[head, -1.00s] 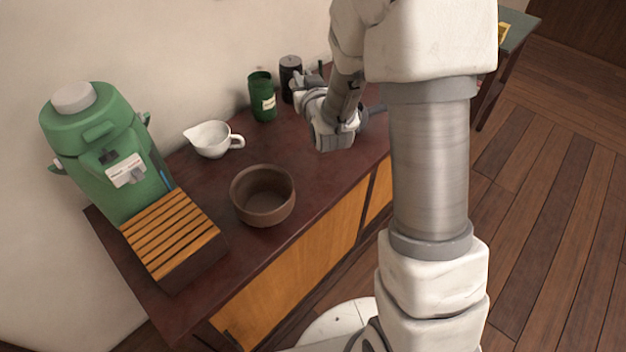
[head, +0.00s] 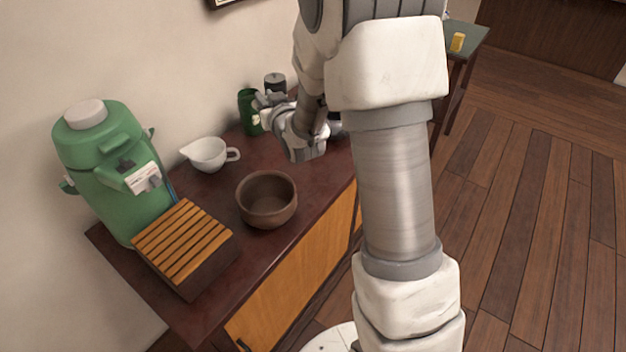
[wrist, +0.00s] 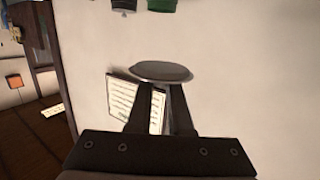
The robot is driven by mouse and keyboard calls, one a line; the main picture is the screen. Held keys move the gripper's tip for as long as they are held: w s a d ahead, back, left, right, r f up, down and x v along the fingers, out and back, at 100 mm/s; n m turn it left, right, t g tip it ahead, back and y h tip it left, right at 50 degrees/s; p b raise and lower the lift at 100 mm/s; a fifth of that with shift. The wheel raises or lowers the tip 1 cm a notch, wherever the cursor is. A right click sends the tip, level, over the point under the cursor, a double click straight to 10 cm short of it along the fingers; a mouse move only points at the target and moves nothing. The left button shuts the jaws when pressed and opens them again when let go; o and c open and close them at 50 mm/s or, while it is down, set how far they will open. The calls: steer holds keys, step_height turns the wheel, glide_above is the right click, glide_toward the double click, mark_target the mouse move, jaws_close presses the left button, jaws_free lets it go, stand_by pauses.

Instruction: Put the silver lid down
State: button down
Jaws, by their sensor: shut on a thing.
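The silver lid (wrist: 160,71) is a grey round disc, seen nearly edge-on in the wrist view. My gripper (wrist: 160,92) is shut on it, with both dark fingers meeting its near side. The lid is held up in front of a pale wall. In the head view my gripper (head: 303,148) is over the back part of the dark red counter (head: 205,305), right of the green tin. I cannot make out the lid clearly there; my own arm hides much of that area.
On the counter are a green air pot (head: 105,180), a slatted wooden box (head: 185,245), a brown bowl (head: 266,205), a white pitcher (head: 207,155), a green tin (head: 248,108) and a dark canister (head: 275,83). Bare counter lies between bowl and tins.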

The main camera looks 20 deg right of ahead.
steer(key=w+d+n+g+y+b, duration=0.2)
steer(key=w+d+n+y+b, duration=0.1)
steer(key=w+d+n+y, duration=0.35)
steer(key=s+d+f+n+g+y+b, duration=0.1)
steer(key=s+d+f+n+g+y, duration=0.15)
steer(key=s+d+f, duration=0.35)
steer(key=s+d+f+n+g+y+b, duration=0.1)
steer(key=s+d+f+g+y, duration=0.3)
steer(key=d, duration=0.5)
steer(key=t+b, duration=0.1)
steer(key=b, duration=0.2)
glide_above(315, 177)
steer(key=shift+h, duration=0.4)
step_height(315, 177, down, 8)
steer(key=shift+d+r, duration=0.1)
steer(key=shift+r, duration=0.15)
steer(key=shift+f+b, duration=1)
steer(key=shift+f, duration=1)
steer(key=shift+f, duration=0.2)
steer(key=c, duration=0.8)
jaws_free()
